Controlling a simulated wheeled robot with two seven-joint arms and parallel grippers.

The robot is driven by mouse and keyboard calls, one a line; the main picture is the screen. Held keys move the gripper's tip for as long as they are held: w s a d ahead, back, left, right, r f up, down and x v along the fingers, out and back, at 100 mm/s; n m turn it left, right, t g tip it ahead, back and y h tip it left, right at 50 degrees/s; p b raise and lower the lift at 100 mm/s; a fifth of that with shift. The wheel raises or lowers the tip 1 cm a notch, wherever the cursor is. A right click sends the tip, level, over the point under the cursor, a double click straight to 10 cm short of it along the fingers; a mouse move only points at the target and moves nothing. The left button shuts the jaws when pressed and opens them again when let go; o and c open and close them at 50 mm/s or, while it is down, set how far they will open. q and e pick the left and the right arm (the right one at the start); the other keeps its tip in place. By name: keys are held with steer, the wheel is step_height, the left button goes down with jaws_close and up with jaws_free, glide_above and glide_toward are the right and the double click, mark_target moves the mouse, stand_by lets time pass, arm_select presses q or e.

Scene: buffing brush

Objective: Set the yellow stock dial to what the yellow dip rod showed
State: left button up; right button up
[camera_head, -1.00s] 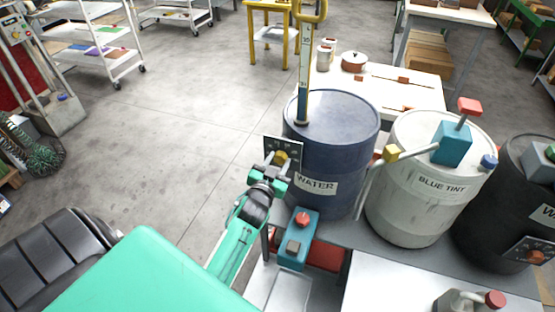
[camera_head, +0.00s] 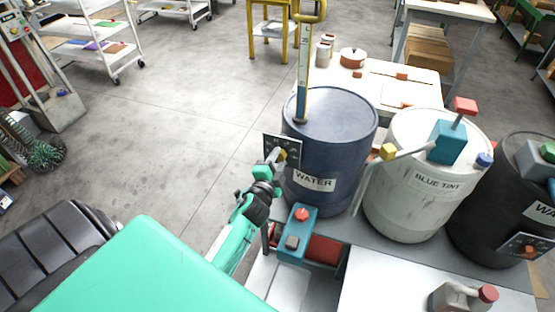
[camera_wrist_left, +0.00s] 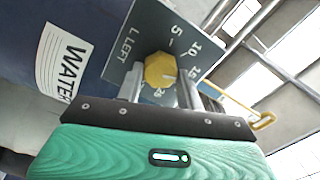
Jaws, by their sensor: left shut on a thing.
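The yellow stock dial (camera_wrist_left: 160,70) sits on a dark plate (camera_wrist_left: 150,30) lettered "L LEFT" with numbers including 5, 10 and 15. A pale mark on the knob points right, roughly toward the 15; the exact reading is unclear. My left gripper (camera_head: 277,158) is shut on the dial, with a finger on each side in the left wrist view (camera_wrist_left: 162,88). The plate (camera_head: 283,148) is at the blue WATER drum's (camera_head: 335,145) left side. The yellow-handled dip rod (camera_head: 304,70) stands upright in the drum's top; its lower part looks blue, its scale too small to read.
A white BLUE TINT drum (camera_head: 400,210) and a black drum (camera_head: 490,220) stand to the right. A teal box with a red button (camera_head: 297,235) is in front of the WATER drum.

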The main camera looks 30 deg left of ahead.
arm_select(q)
steer(key=m, duration=0.3)
steer(key=shift+m, duration=0.4)
steer(key=shift+f+m, duration=0.1)
steer(key=shift+m, duration=2.2)
arm_select(e)
steer(key=shift+s+d+r, duration=0.1)
steer(key=shift+s+d, duration=0.1)
steer(key=shift+d, duration=0.15)
steer(key=shift+a, duration=0.1)
